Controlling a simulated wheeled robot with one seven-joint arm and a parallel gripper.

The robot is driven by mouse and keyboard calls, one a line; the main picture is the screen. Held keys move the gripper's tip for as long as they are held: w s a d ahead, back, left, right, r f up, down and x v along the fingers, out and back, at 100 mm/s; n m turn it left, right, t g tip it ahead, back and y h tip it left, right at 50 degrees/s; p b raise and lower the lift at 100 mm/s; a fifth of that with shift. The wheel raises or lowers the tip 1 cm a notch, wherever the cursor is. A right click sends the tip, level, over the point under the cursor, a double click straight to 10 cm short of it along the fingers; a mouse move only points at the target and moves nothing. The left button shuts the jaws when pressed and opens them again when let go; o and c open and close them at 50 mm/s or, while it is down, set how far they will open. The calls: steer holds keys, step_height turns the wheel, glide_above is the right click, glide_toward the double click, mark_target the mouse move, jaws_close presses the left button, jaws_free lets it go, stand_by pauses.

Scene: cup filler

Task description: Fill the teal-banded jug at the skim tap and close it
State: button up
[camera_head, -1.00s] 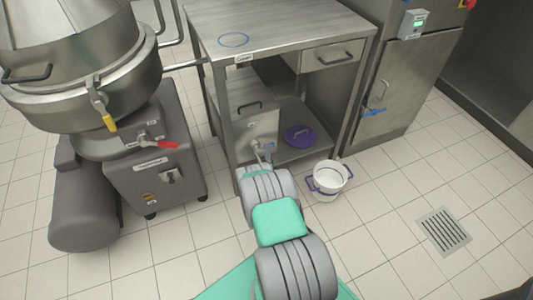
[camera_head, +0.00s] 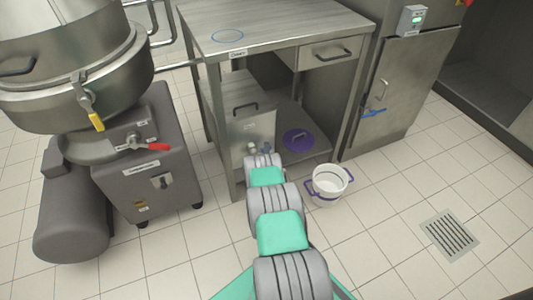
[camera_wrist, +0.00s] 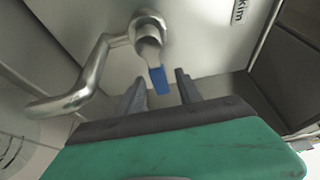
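The skim tap shows in the wrist view as a metal outlet with a bent spout pipe (camera_wrist: 88,82) and a blue lever (camera_wrist: 158,78). It sits on a steel tank front (camera_wrist: 205,40) with a label ending in "kim". My gripper (camera_wrist: 160,84) is open, one finger on each side of the blue lever's tip. I cannot tell whether the lever is fully between them. In the head view the tap (camera_head: 259,149) is small and partly covered by my arm, which hides my gripper. I see no teal-banded jug in either view.
A white bucket with purple handles (camera_head: 328,184) stands on the floor right of my arm. A purple lid (camera_head: 298,139) lies on the lower shelf of the steel table (camera_head: 270,22). A separator machine (camera_head: 148,185) stands left. Open tiled floor with a drain (camera_head: 449,233) lies right.

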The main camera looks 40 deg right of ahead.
jaws_close()
stand_by(1.3)
